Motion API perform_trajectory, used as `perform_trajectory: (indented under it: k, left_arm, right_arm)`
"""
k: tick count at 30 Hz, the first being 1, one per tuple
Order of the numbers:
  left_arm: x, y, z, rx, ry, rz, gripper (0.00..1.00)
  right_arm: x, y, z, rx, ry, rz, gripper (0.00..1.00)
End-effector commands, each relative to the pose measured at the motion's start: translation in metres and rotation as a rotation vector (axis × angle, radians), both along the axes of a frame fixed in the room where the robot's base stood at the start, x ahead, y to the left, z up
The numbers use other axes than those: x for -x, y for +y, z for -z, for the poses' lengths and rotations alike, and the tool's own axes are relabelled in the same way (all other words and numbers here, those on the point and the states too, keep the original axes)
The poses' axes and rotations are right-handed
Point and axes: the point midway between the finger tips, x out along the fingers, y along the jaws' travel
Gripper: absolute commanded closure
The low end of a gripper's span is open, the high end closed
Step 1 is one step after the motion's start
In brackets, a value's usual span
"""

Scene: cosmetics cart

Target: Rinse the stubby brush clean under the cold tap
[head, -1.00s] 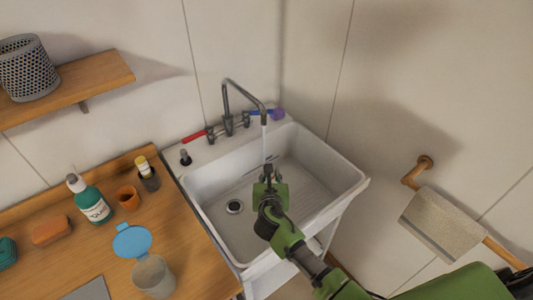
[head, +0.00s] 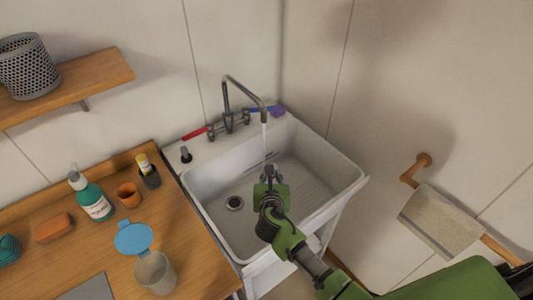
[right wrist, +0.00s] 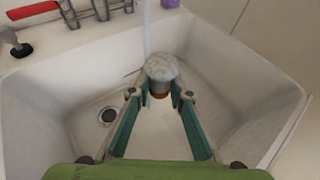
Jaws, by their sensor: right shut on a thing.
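The stubby brush (right wrist: 160,70) has a pale whitish head and a brown lower part. In the right wrist view it stands between the fingertips of my right gripper (right wrist: 158,95), which is shut on it. In the head view my right gripper (head: 270,178) is over the white sink (head: 225,185), and the brush is hard to make out. The tap (head: 243,88) is running. Its water stream (head: 264,140) comes down right at the brush; in the right wrist view the stream (right wrist: 147,35) meets or passes behind the head's upper left. The blue handle (head: 259,110) marks the cold side. My left gripper is not in view.
The red handle (head: 194,134) is on the tap's left. A purple thing (head: 278,112) is by the blue handle. A wooden counter with a green bottle (head: 92,198), orange cup (head: 129,195) and clear cup (head: 154,273) is at left. A towel (head: 440,220) hangs at right.

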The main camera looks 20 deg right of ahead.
Motion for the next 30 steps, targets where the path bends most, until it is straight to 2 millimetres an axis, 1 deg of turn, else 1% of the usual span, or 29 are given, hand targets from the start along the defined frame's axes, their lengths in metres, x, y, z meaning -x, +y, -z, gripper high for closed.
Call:
perform_trajectory:
  k: [13, 16, 23, 24, 30]
  left_arm:
    - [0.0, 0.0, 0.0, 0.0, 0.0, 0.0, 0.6]
    - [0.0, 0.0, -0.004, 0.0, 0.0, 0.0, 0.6]
    - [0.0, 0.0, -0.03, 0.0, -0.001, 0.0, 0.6]
    - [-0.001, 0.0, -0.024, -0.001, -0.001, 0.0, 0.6]
    - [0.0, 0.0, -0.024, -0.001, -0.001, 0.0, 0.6]
  right_arm:
    - [0.0, 0.0, 0.0, 0.0, 0.0, 0.0, 0.99]
    - [0.002, 0.0, -0.004, 0.0, 0.0, 0.0, 0.99]
    - [0.018, 0.002, -0.02, 0.001, 0.001, 0.0, 0.99]
    - [0.021, 0.002, -0.018, 0.0, -0.001, 0.0, 0.99]
    - [0.037, 0.004, -0.03, -0.002, -0.002, 0.0, 0.99]
